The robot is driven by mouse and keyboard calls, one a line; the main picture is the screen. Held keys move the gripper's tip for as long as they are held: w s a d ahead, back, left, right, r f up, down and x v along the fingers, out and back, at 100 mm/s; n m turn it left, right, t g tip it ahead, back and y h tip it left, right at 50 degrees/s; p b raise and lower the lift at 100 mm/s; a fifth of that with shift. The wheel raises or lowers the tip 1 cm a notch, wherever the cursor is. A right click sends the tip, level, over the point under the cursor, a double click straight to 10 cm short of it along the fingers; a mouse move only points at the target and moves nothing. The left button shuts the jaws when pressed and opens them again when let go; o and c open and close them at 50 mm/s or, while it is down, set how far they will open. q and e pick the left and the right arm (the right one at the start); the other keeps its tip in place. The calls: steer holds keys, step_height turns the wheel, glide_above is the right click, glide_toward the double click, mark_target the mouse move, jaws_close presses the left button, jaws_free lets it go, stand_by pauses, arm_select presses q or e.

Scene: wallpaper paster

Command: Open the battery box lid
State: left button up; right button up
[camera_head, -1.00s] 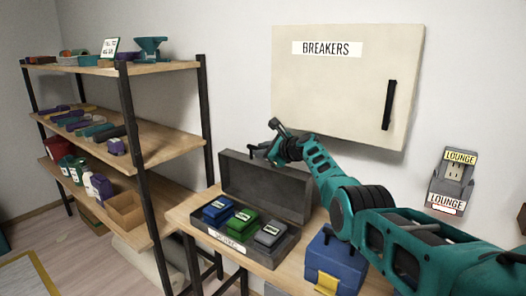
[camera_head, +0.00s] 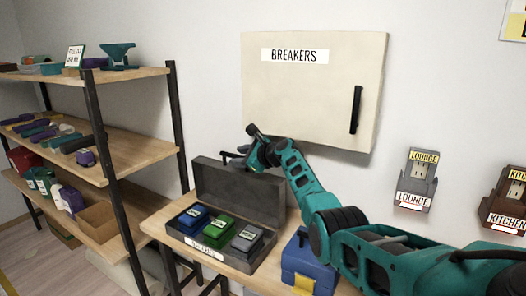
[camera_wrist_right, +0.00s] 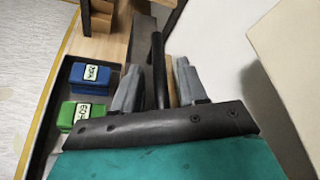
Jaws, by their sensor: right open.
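The battery box (camera_head: 208,258) is a dark grey open case on the wooden table, with a white label on its front. Its lid (camera_head: 240,190) stands raised, nearly upright, at the back. A blue battery (camera_head: 193,217), a green battery (camera_head: 218,229) and a grey battery (camera_head: 246,239) lie inside. My right gripper (camera_head: 245,158) is at the top edge of the lid. In the right wrist view its grey fingers (camera_wrist_right: 158,66) are apart, with a dark bar, seemingly the lid's handle, between them. I cannot tell whether they touch it. My left gripper is not in view.
A blue case (camera_head: 322,262) with a yellow latch stands right of the battery box, under my right arm. A breaker cabinet (camera_head: 310,105) hangs on the wall behind. A loaded shelf (camera_head: 135,155) stands left. Lounge (camera_head: 416,182) and kitchen (camera_head: 507,199) wall units are at right.

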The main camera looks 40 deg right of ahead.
steer(key=v, duration=1)
steer(key=shift+s, duration=0.3)
steer(key=shift+d+r, duration=0.1)
steer(key=s+a+f+n+g, duration=0.7)
steer(key=s+a+f+n, duration=0.95)
steer(key=f, duration=0.35)
steer(key=s+a+f+n+g+h, duration=0.1)
steer(key=s+a+n, duration=0.25)
steer(key=s, duration=0.45)
steer(key=s+a+n+g, duration=0.1)
steer(key=s+a+n, duration=0.2)
steer(key=s+n, duration=0.3)
steer(key=s+a+f+n+g+h, duration=0.1)
steer(key=s+a+n, duration=0.2)
steer(key=s, duration=0.6)
steer(key=w+a+f+t+y, duration=0.1)
steer(key=w+a+f+t, duration=0.2)
steer(key=w+f+t, duration=0.3)
steer(key=shift+w+f+n+t+y, duration=0.3)
steer(key=shift+w+f+n+t, duration=0.1)
steer(key=shift+w+f, duration=0.65)
steer(key=shift+s, duration=0.15)
stand_by(0.5)
